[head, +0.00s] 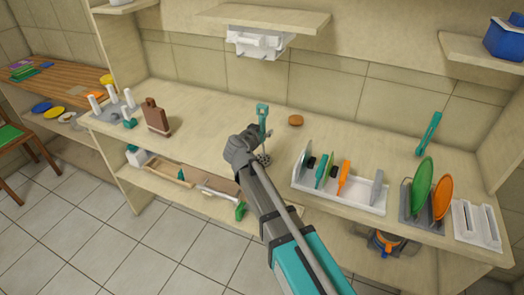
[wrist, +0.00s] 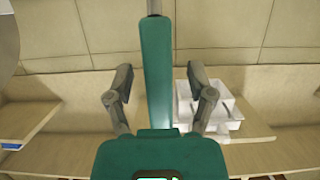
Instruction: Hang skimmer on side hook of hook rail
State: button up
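The skimmer (head: 262,112) has a teal handle with a hole at its wide top end, and a dark round head below. It hangs upright, head down, in my gripper (head: 255,143) above the counter. In the wrist view the handle (wrist: 156,75) runs up the middle between my two fingers, its broad end close to the camera. The finger contact is partly hidden. The white hook rail (head: 243,44) is under the wall shelf, above and behind my gripper. It also shows in the wrist view (wrist: 220,122), upside down, right of the handle and partly covered by a finger.
The wall shelf (head: 290,19) juts out above the rail. On the counter are a brown cutting board (head: 157,117) at left, a round brown piece (head: 296,120), and a white dish rack (head: 340,198) at right. The counter around the gripper is mostly clear.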

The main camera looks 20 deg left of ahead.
aim_at(261, 124)
grip_shut()
jog(key=shift+r, duration=0.15)
dwell(0.4)
notch_tip(261, 124, up, 3)
jog(key=p, duration=0.3)
jog(key=shift+d, duration=0.1)
jog(key=s+d+r+p, duration=0.8)
jog(key=s+r+p, duration=0.1)
jog(key=s+p, duration=0.1)
jog(key=shift+s+d+r, duration=0.2)
jog(key=shift+s+r, duration=0.15)
jog(key=shift+s, duration=0.15)
dwell(0.3)
